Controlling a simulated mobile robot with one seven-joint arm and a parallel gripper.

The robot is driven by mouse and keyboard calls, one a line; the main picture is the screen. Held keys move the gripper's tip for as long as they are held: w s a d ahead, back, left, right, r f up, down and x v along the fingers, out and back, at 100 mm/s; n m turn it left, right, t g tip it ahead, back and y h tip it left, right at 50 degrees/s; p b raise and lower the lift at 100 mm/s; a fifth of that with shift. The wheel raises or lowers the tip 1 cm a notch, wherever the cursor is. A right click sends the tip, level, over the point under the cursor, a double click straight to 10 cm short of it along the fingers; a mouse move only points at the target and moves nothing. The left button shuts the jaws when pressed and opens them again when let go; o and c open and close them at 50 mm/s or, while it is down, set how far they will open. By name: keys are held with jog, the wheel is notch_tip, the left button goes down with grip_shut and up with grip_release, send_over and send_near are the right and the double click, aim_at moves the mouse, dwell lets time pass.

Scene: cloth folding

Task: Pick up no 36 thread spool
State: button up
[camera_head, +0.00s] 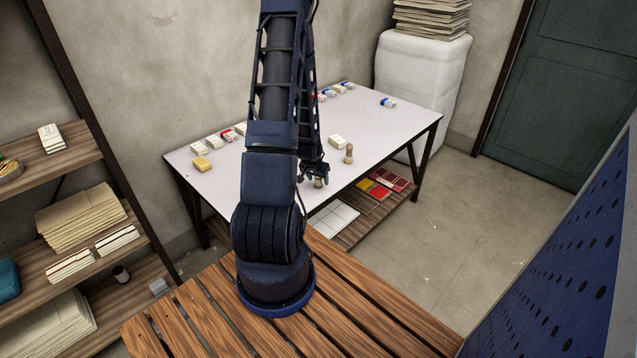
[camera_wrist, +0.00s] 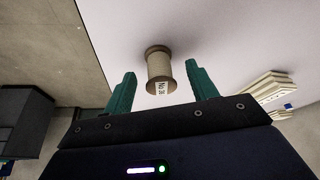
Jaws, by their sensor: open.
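A thread spool (camera_wrist: 160,68) with a label reading "No 36" stands on the white table in the wrist view. It is tan with a brown flange. My gripper (camera_wrist: 161,85) is open, with its two teal fingers on either side of the spool's near end and gaps between. In the head view my gripper (camera_head: 314,172) is at the table's front edge, and a spool (camera_head: 318,183) shows partly beneath it. Another similar spool (camera_head: 349,154) stands on the table to the right; its label is too small to read.
The white table (camera_head: 385,125) carries a white pack (camera_head: 337,141), a yellow block (camera_head: 201,163) and several small packs along the back. A lower shelf holds red and yellow items (camera_head: 374,188). In the wrist view a stack of white packs (camera_wrist: 268,88) lies to the right.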

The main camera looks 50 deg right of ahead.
jog(key=shift+x, duration=0.85)
jog(key=shift+c, duration=0.5)
jog(key=c, duration=1)
jog(key=shift+o, duration=0.2)
jog(key=shift+r, duration=0.1)
notch_tip(320, 180, up, 20)
